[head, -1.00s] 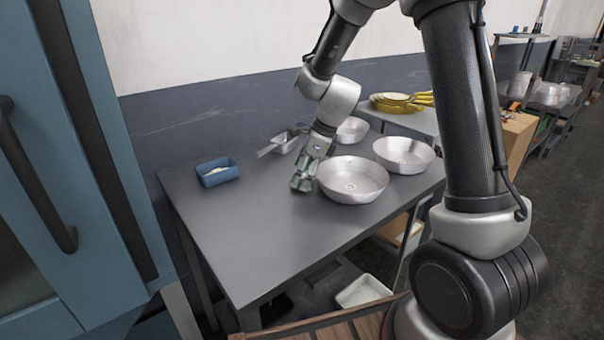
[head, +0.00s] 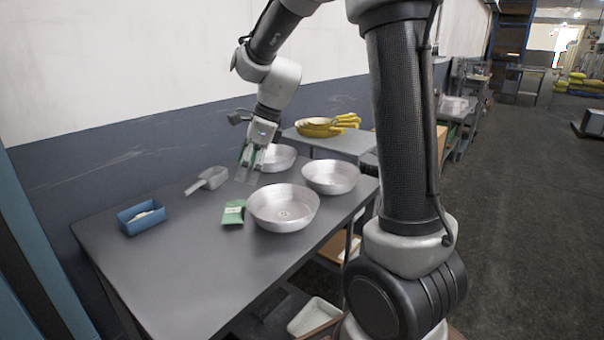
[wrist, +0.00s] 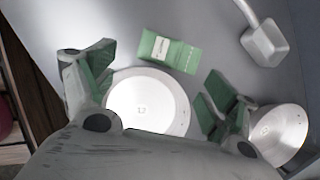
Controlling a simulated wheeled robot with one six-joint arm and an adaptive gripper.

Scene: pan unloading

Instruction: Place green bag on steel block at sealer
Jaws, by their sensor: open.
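The green bag (head: 233,213) lies on the grey metal table, close to the left side of the front pan. It also shows in the wrist view (wrist: 170,50), above the front pan in the picture, with a pale label. My gripper (head: 248,176) is open and empty, raised above the table and farther back than the bag. In the wrist view its green-padded fingers (wrist: 152,92) are spread wide, and the bag is outside them. I cannot make out a sealer or a steel block in these frames.
Three round metal pans stand on the table: front (head: 283,208), right (head: 330,177) and back (head: 277,157). A metal scoop (head: 212,178) and a blue tray (head: 142,217) lie to the left. The table's front left is clear.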

